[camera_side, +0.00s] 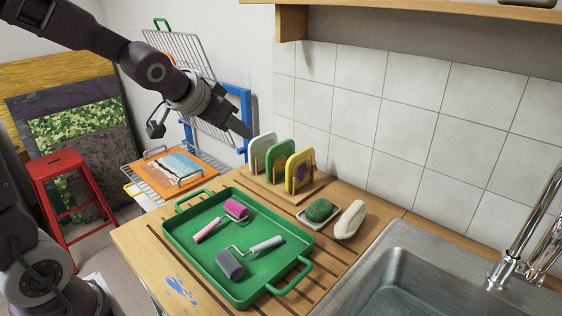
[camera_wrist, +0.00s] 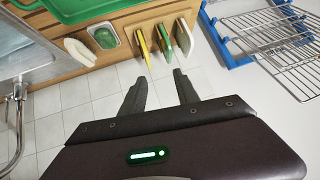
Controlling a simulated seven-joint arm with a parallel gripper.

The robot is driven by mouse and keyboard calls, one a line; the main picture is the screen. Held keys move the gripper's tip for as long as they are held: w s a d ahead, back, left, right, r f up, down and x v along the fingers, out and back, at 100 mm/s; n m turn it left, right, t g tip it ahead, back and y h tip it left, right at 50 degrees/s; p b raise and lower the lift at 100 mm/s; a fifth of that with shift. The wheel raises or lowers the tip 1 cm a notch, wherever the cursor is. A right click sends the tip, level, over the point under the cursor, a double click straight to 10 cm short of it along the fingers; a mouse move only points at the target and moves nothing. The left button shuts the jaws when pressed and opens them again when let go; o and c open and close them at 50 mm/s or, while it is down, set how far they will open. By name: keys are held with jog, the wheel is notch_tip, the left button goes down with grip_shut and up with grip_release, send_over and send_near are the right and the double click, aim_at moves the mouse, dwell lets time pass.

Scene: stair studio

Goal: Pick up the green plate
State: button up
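In the wrist view the green plate (camera_wrist: 183,38) shows edge-on between the yellow plate (camera_wrist: 163,42) and the white plate (camera_wrist: 182,61). My gripper (camera_side: 245,132) is above and left of the rack in the side view. In the wrist view its two fingers (camera_wrist: 161,80) are spread and empty, close to the plates in the picture. The exact gap in depth is unclear.
A green tray (camera_side: 172,236) with two paint rollers lies in front of the rack. The tiled wall (camera_side: 344,112) is close behind. A wire drying rack (camera_side: 213,120) stands left.

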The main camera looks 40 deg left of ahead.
jog(key=w+a+f+t, duration=0.1)
jog(key=w+a+f, duration=0.25)
jog(key=w, duration=0.25)
jog(key=w+a+f+t, duration=0.1)
jog(key=w+a+f, duration=0.25)
jog(key=w, duration=0.25)
jog(key=t+h, duration=0.3)
send_near(281, 160)
jog(key=w+a+r, duration=0.1)
jog(key=w+r, duration=0.2)
jog(key=w, duration=0.1)
jog(key=x, duration=0.6)
jog(key=shift+w+d+m, duration=0.25)
jog(key=shift+d+m, duration=0.05)
grip_shut()
